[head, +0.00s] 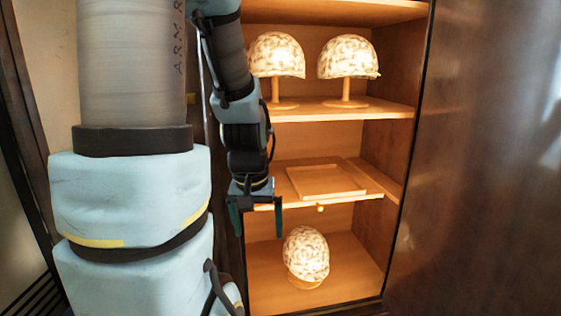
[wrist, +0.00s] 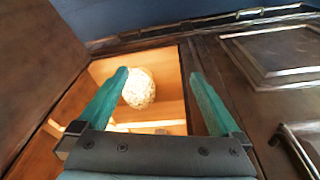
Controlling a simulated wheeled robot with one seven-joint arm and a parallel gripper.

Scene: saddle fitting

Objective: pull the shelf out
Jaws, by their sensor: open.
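The shelf (head: 365,178) is a wooden board inside the open cabinet, with a shallow square tray (head: 326,181) lying on it. A small round knob (head: 320,208) sits at its front edge. My gripper (head: 256,222) hangs to the left of the knob, pointing down, with its two teal fingers spread and nothing between them. In the wrist view, my gripper (wrist: 160,76) is also open and apart from any handle. The knob cannot be made out in the wrist view.
Two similar helmets (head: 276,55) (head: 348,57) stand on the upper shelf (head: 390,108). A dark door (head: 475,160) flanks the right.

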